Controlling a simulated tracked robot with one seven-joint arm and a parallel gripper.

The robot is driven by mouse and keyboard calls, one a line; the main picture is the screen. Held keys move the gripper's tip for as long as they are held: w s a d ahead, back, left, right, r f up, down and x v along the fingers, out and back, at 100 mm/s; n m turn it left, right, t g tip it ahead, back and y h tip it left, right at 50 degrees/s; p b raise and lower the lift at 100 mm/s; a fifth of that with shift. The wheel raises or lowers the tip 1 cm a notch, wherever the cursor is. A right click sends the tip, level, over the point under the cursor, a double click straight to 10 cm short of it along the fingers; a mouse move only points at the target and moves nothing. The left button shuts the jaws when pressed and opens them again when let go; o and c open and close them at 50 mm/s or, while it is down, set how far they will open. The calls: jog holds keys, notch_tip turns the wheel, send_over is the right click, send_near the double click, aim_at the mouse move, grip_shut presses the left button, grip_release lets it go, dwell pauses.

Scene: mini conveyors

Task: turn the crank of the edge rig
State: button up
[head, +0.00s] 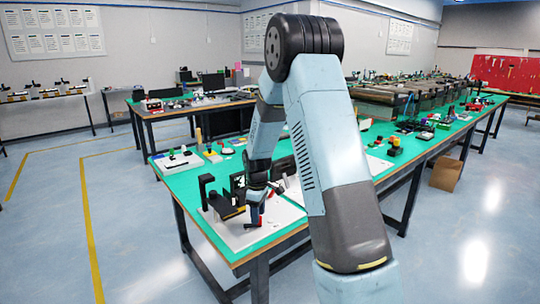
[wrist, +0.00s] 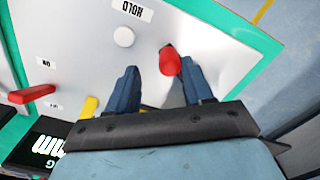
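The edge rig is a pale plate (head: 240,236) on the near end of the green table, and it fills much of the wrist view (wrist: 85,45). A red upright handle (wrist: 170,62), seemingly the crank's, stands on the plate; red also shows below my gripper in the head view (head: 254,220). My gripper (wrist: 162,72) points down over the plate with its fingers apart. In the wrist view the red handle appears between the fingertips, closer to the right one. I cannot tell whether it touches. The crank's arm and pivot are mostly hidden.
A white round knob (wrist: 123,37) lies by an inverted HOLD label. A red lever (wrist: 32,95) lies by an ON label, with a yellow piece (wrist: 89,107) nearby. A black bracket (head: 222,205) stands on the plate's left. The table edge is close.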

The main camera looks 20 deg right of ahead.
jog(key=n, duration=0.2)
jog(key=w+n, duration=0.1)
jog(key=shift+w+a+n, duration=0.2)
jog(key=shift+n, duration=0.2)
jog(key=n, duration=0.1)
jog(key=w+n, duration=0.1)
jog(key=n, duration=0.1)
jog(key=a+n, duration=0.1)
jog(key=shift+w+n, duration=0.25)
jog(key=shift+n, duration=0.05)
notch_tip(320, 180, up, 14)
jog(key=r, duration=0.1)
jog(key=s+r+m+t, duration=0.1)
jog(key=s+r+m, duration=0.4)
jog(key=s, duration=0.5)
jog(key=s+r+m+t, duration=0.2)
jog(key=s+r+m, duration=0.3)
jog(key=s+r, duration=0.4)
jog(key=shift+s+r, duration=0.15)
jog(key=shift+s, duration=0.4)
jog(key=shift+a, duration=0.1)
